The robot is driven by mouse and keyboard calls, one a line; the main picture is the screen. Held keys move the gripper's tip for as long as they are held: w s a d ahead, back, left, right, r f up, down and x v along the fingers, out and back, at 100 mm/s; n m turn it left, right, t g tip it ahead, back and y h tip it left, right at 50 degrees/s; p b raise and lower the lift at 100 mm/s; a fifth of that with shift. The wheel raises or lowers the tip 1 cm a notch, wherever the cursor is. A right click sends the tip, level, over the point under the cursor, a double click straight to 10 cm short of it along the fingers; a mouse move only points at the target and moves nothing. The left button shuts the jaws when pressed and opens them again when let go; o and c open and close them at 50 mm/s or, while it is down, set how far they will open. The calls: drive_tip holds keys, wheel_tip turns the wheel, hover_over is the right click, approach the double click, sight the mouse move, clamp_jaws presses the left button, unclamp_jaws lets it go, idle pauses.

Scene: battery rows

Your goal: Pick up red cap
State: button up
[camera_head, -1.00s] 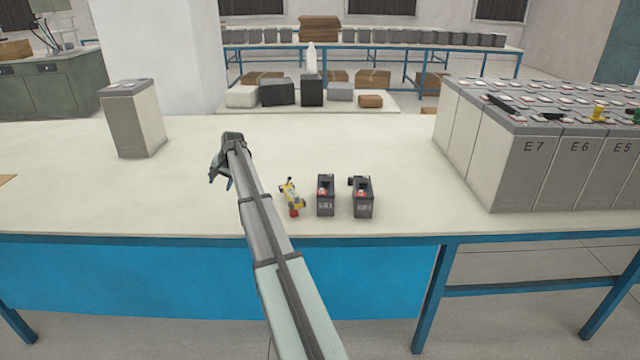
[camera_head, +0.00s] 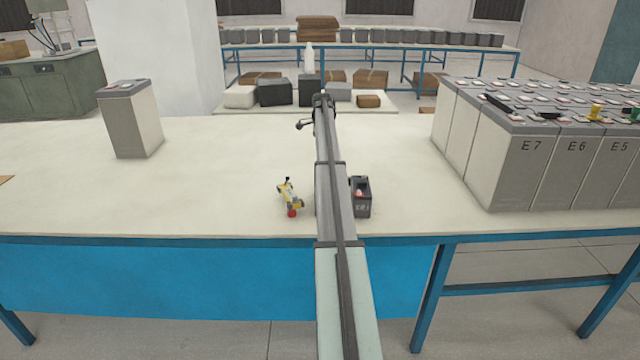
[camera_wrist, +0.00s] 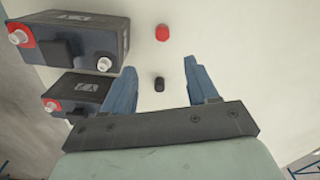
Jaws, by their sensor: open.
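The red cap (camera_wrist: 163,33) lies on a pale surface in the wrist view, ahead of my gripper (camera_wrist: 158,65) and slightly right of midway between its fingers. My gripper's two blue fingers are spread apart with nothing held. A small black cap (camera_wrist: 158,84) shows between and below the fingers. In the head view my gripper (camera_head: 306,124) is at the far end of my arm, over the far part of the table, mostly hidden behind the arm. I cannot make out the red cap in the head view.
In the wrist view two dark batteries (camera_wrist: 78,42) (camera_wrist: 72,96) with red-ringed terminals stand left of the fingers. Large grey batteries (camera_head: 515,160) fill the right. The table's left is mostly clear.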

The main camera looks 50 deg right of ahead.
wheel_tip(320, 180, down, 7)
drive_tip(key=shift+w+f, duration=0.1)
drive_tip(key=shift+w+a+f, duration=0.1)
drive_tip(key=shift+w+f, duration=0.05)
drive_tip(key=shift+f, duration=1.15)
drive_tip(key=shift+w+a+f, duration=0.1)
drive_tip(key=shift+w+f, duration=0.05)
drive_tip(key=shift+f, duration=1.1)
drive_tip(key=shift+c, duration=0.4)
clamp_jaws()
